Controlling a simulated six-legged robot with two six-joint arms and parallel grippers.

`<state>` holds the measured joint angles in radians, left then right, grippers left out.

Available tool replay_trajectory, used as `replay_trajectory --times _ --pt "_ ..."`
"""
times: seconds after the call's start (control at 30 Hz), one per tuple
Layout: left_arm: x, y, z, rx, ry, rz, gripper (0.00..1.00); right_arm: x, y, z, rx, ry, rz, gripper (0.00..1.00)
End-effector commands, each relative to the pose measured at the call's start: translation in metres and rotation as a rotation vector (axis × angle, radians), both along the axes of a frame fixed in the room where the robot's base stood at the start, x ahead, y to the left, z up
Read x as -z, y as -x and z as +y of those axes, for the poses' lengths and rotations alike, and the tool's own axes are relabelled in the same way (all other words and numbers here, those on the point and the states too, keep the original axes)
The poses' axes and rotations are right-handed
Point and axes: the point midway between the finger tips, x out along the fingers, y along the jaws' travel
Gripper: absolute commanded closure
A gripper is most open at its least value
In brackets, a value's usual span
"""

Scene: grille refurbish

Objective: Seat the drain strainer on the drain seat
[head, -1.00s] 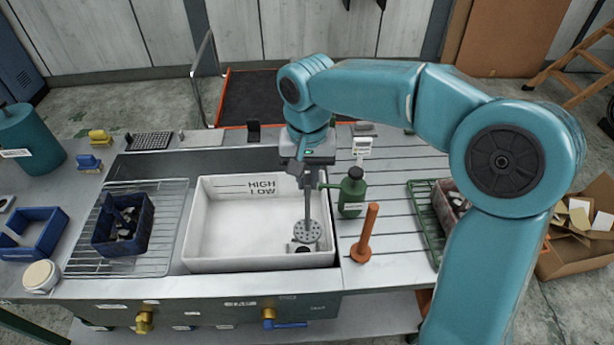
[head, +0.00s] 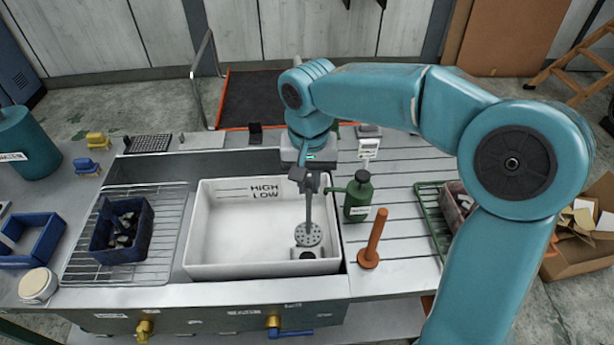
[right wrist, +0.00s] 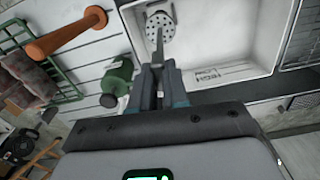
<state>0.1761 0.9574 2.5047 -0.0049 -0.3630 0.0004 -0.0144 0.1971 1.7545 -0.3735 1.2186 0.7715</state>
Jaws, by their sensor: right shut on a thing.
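The drain strainer is a grey perforated disc (head: 308,234) on a thin upright rod. My right gripper (head: 306,183) is shut on the top of the rod, above the right end of the white basin (head: 218,262). The right wrist view shows my right gripper (right wrist: 160,88) and the strainer disc (right wrist: 160,24) beyond its fingers. The drain seat (head: 306,253), a dark round opening with a pale surround, shows just in front of the disc and is partly hidden by it. I cannot tell whether the disc touches it. My left gripper is not in view.
A green bottle (head: 357,197) stands close to the right of the basin, with its spout toward the rod. An orange upright handle (head: 373,238) stands on the ribbed drainboard. A blue bin (head: 122,233) sits on a wire rack at left. The basin's left part is clear.

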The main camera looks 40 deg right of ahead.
Motion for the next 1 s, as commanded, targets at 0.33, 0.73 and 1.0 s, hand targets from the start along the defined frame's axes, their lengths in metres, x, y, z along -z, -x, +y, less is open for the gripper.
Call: replay_trajectory --times 0.33,0.73,1.0 --pt "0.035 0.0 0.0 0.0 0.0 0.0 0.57 0.043 -0.002 0.0 0.0 0.0 0.001 1.0" --pt "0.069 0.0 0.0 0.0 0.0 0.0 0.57 0.087 -0.003 0.0 0.001 0.0 0.002 1.0" --pt "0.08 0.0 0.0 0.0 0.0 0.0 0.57 0.103 -0.003 0.0 0.001 -0.001 0.001 1.0"
